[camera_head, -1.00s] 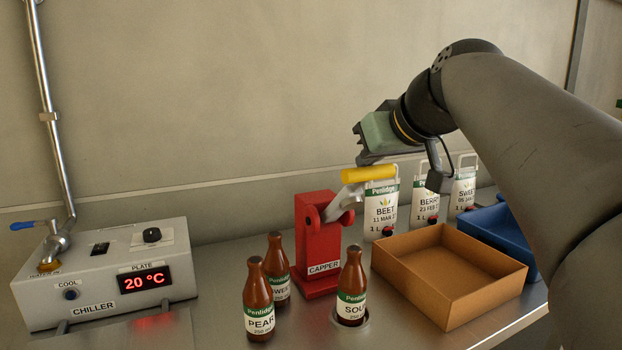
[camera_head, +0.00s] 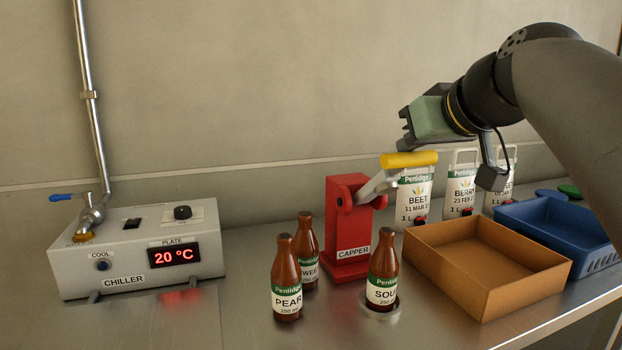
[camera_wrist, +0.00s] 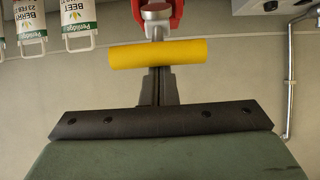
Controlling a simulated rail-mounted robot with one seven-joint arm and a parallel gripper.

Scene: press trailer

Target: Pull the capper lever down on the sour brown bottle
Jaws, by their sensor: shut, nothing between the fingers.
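The red capper (camera_head: 347,225) stands on the steel counter with its grey lever raised and slanting up to the right. The lever's yellow handle (camera_head: 409,160) also spans the wrist view (camera_wrist: 160,53). The brown bottle labelled "SOU…" (camera_head: 382,275) stands upright in a round metal seat (camera_head: 380,308) in front of the capper. My gripper (camera_head: 406,142) is just above the handle, its fingertips largely hidden. In the wrist view my gripper (camera_wrist: 158,88) is shut and empty, its fingers running to the handle, which covers their tips. I cannot tell whether they touch.
Two brown bottles, one labelled PEAR (camera_head: 286,280) and another behind it (camera_head: 308,250), stand left of the seat. A brown open box (camera_head: 455,280) and a blue crate (camera_head: 560,245) are at right. Juice pouches (camera_head: 417,190) line the wall. The chiller (camera_head: 135,250) is at left.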

